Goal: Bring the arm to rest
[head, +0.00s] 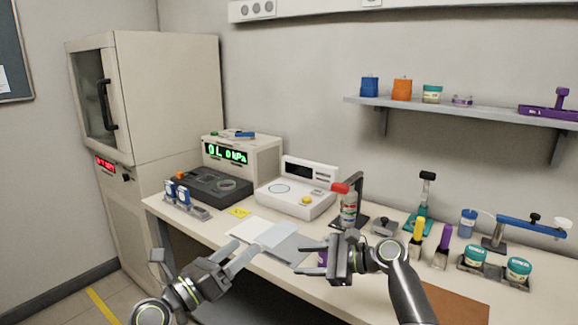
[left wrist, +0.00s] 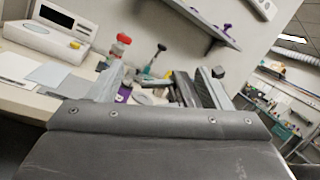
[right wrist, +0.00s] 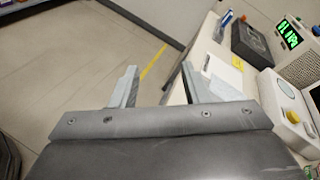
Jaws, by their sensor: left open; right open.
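My left gripper (head: 247,254) is open and empty in the head view, in front of the bench's front edge near a pale sheet. Its two fingers (left wrist: 160,85) stand wide apart in the left wrist view. My right gripper (head: 312,258) is open in the head view and points left over the bench edge. Its fingers (right wrist: 160,88) are apart with nothing between them in the right wrist view. A small purple item (head: 322,257) shows partly behind the right gripper; I cannot tell what it is.
The bench (head: 375,285) carries a white instrument (head: 292,197), a dark tray device (head: 207,188), a red-capped bottle (head: 349,208) and teal-lidded jars (head: 475,256). A tall cabinet (head: 170,90) stands left. A shelf (head: 460,109) hangs above. Open floor lies at the left.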

